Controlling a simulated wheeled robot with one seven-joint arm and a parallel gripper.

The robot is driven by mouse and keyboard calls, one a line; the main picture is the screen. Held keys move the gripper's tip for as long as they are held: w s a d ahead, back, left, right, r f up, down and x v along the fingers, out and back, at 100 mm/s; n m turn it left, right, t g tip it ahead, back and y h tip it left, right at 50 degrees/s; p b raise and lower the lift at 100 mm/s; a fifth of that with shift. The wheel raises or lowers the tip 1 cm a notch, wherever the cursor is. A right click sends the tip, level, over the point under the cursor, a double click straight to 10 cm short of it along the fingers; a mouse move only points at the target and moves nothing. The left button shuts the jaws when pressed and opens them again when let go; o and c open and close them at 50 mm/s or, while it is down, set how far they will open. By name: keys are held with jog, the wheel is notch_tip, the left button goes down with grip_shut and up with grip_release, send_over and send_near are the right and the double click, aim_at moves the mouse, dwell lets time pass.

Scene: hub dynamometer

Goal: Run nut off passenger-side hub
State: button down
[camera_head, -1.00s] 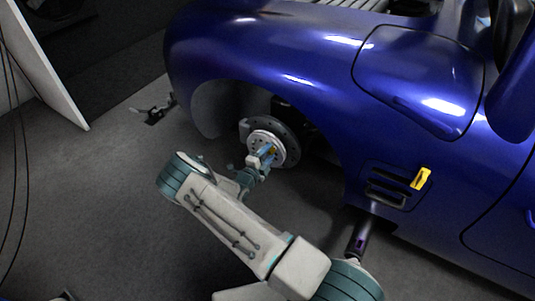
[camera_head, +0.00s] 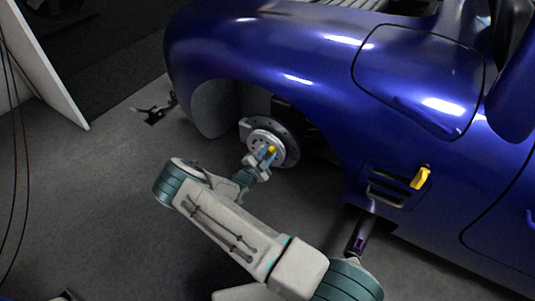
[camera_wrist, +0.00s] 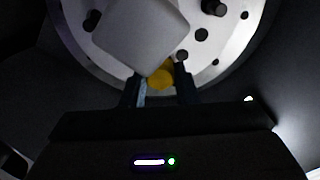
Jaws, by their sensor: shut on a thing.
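The hub (camera_head: 261,137) with its brake disc (camera_head: 286,143) sits in the open wheel arch of the blue car. In the wrist view the hub face (camera_wrist: 215,50) is a pale round plate with several dark holes and studs. A yellow nut (camera_wrist: 160,79) lies between the fingers of my gripper (camera_wrist: 160,88), in front of the lower hub face. It also shows in the head view (camera_head: 271,149). My gripper is shut on it. A grey block-like shape covers part of the hub in the wrist view. I cannot tell whether the nut still touches a stud.
The blue car body (camera_head: 270,65) curves over the hub. A yellow-handled item (camera_head: 421,178) is at the side vent. A dark purple-marked stand (camera_head: 360,236) is under the car. A white panel (camera_head: 45,65) stands at the left.

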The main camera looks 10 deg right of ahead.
jog(key=n, duration=0.3)
jog(key=c, duration=1.3)
grip_release()
jog(key=m+p, duration=0.1)
jog(key=m, duration=0.4)
jog(key=shift+m, duration=0.3)
jog(key=m, duration=0.6)
jog(key=shift+p, duration=0.35)
